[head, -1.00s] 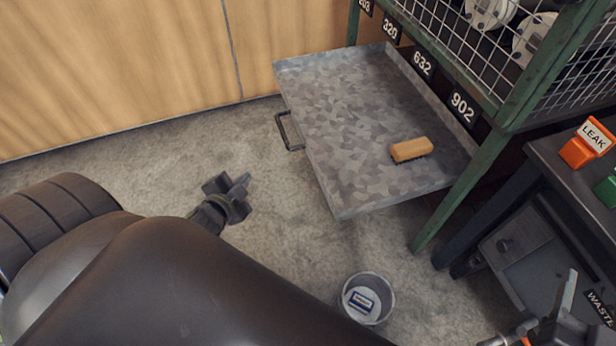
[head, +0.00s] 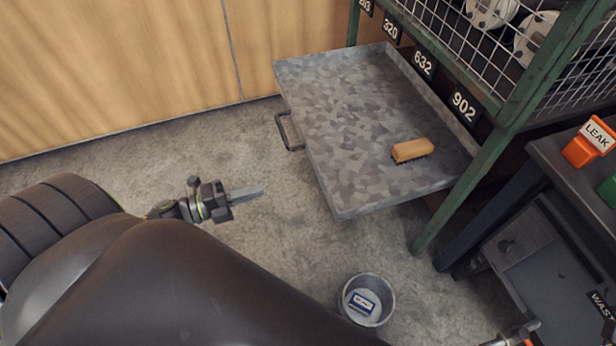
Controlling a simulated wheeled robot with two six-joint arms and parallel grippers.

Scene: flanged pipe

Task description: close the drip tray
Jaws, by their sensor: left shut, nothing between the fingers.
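The drip tray (head: 345,130) is a grey, mottled galvanised sheet tray with a low rim. It is pulled out to the left from under the green rack. Its dark handle (head: 287,131) sticks out from its left edge. A wooden brush (head: 412,150) lies on the tray near its right part. My left gripper (head: 262,191) is shut and empty. It is left of the tray, below the handle in the picture, and apart from both. My right gripper is not in view; only a bit of that arm shows at the bottom right.
The green rack (head: 473,185) with wire mesh stands on the right. A bucket (head: 391,300) stands on the floor below the tray in the picture. A dark bench (head: 560,165) with an orange LEAK block (head: 588,148) is at the right. A wooden wall (head: 120,70) closes the upper left. Floor left of the tray is clear.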

